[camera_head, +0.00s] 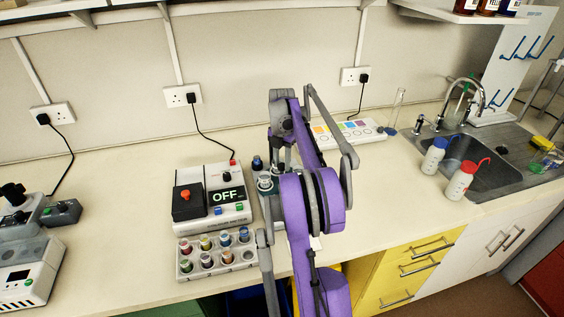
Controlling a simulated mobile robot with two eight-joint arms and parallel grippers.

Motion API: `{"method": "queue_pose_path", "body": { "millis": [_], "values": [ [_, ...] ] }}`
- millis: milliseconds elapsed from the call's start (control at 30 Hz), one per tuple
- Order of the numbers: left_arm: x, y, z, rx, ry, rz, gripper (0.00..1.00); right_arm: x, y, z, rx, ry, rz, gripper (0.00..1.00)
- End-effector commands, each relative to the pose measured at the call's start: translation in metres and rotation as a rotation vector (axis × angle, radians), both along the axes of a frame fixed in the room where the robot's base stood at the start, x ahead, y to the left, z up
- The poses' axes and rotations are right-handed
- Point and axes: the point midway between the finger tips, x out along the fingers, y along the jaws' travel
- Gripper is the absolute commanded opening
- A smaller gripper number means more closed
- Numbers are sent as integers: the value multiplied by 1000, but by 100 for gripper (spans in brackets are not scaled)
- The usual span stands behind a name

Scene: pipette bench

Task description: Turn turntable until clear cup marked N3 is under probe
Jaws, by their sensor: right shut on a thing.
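My right gripper (279,163) is at the middle of the bench, mostly hidden by my purple right arm, which crosses the picture centre. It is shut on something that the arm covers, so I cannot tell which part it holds. Beside it, left of the arm, show a small clear cup with a dark greenish top (265,183) and a dark-capped piece (257,163). The turntable and probe cannot be made out clearly behind the arm. No N3 mark is readable. My left gripper is not in view.
A meter box (222,213) reading OFF stands left of the arm, with a vial rack (216,262) in front. A colour-patch strip (347,134) lies behind right. Two wash bottles (461,180) stand by the sink (487,165). The bench right of the arm is clear.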

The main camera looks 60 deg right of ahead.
Motion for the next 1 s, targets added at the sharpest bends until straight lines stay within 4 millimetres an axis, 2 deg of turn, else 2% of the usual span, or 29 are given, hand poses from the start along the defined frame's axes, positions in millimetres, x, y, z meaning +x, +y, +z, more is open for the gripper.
{"method": "queue_pose_path", "body": {
  "millis": [200,233,367,400,667,767,867,1000],
  "values": [
    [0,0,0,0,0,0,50,0,1,-1,2,1,0,0],
    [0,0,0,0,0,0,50,0,1,-1,2,1,0,40],
    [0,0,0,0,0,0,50,0,1,0,1,0,0,63],
    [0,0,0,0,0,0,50,0,1,0,1,0,0,66],
    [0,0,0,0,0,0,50,0,0,0,1,0,-1,66],
    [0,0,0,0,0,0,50,0,0,6,1,0,-1,66],
    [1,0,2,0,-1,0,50,0,0,21,1,0,-1,66],
    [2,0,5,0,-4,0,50,0,0,50,0,0,-1,66]
  ]
}}
